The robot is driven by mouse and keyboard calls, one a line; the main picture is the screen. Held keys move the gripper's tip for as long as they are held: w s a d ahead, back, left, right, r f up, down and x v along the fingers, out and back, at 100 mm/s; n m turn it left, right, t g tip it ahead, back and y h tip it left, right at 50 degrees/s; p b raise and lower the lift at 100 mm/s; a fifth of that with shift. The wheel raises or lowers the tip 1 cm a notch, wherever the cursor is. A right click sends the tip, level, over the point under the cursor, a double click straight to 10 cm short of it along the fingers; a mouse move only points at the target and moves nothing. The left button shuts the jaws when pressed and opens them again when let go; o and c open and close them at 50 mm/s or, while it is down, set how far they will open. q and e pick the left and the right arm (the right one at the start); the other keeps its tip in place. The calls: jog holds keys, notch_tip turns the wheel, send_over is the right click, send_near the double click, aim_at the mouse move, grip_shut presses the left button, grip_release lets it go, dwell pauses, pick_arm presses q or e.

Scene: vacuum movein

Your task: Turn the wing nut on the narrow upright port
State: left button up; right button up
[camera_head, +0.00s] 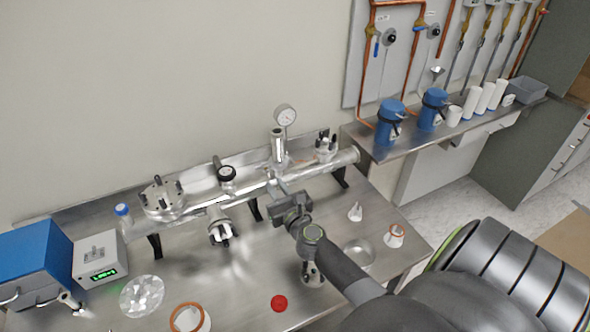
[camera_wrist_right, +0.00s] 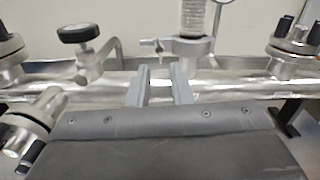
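The narrow upright port (camera_head: 278,146) rises from the horizontal metal pipe (camera_head: 245,188), close to a round gauge. In the right wrist view its ribbed tube (camera_wrist_right: 194,18) stands above a clamp ring (camera_wrist_right: 190,46). A small wing nut (camera_wrist_right: 153,44) sticks out on the left side of that clamp. My right gripper (camera_head: 275,184) is in front of the pipe, just below the port. In the right wrist view my right gripper (camera_wrist_right: 161,82) has its fingers apart with nothing between them, below the wing nut and not touching it. My left gripper is not in view.
A black-knobbed valve (camera_wrist_right: 79,34) stands left of the port. Wider bolted flanges (camera_head: 161,197) sit along the pipe. The gauge (camera_head: 285,115) stands behind the port. A red cap (camera_head: 279,303), glass dish (camera_head: 142,296) and small fittings lie on the metal bench (camera_head: 240,272).

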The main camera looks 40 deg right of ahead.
jog(key=b+v, duration=0.1)
jog(key=v, duration=1.3)
jog(key=shift+b, duration=0.3)
jog(key=shift+a, duration=0.1)
